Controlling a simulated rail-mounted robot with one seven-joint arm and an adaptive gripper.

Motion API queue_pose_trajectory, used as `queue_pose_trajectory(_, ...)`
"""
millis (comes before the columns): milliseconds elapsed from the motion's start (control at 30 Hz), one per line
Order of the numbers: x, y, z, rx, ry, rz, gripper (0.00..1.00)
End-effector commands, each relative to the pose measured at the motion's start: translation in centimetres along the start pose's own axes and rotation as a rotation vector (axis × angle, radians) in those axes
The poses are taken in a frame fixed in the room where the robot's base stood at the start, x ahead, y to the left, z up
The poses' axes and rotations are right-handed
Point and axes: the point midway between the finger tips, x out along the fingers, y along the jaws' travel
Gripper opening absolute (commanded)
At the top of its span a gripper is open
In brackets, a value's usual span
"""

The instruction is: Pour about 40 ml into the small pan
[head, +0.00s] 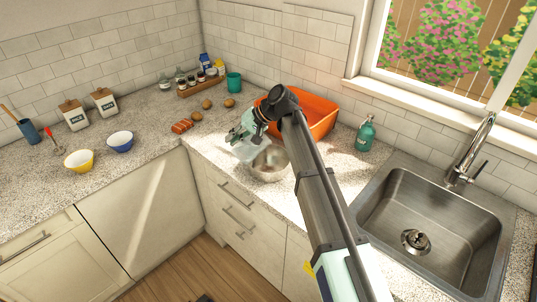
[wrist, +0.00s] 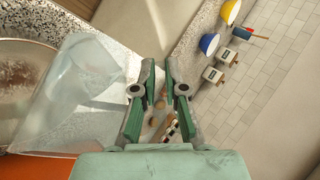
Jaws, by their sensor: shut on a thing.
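A round metal pan (head: 272,165) sits on the counter in front of the orange bin. It also shows at the left edge of the wrist view (wrist: 18,85), with a brownish patch inside. My gripper (head: 246,133) is shut on a clear, see-through jug (head: 246,151) and holds it at the pan's left side, overlapping the rim in the head view. In the wrist view the jug (wrist: 85,95) lies left of my gripper (wrist: 158,80) and looks tilted, its wide end towards the pan. I cannot make out the liquid level or any stream. The exact grip point is unclear.
The orange bin (head: 322,118) stands right behind the pan. A green soap bottle (head: 365,134) and the sink (head: 425,215) are to the right. Brown round items (head: 197,116), a teal cup (head: 233,82), and blue (head: 120,141) and yellow (head: 79,161) bowls are to the left.

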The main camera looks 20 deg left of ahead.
Motion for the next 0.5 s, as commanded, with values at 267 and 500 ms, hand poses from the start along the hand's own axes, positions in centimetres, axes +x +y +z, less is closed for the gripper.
queue_pose_trajectory(267, -0.78, 0.21, -0.39, 0.041, -0.021, -0.101, 0.0)
queue_pose_trajectory(500, -1.17, 0.41, -0.58, 0.06, -0.03, -0.147, 0.0)
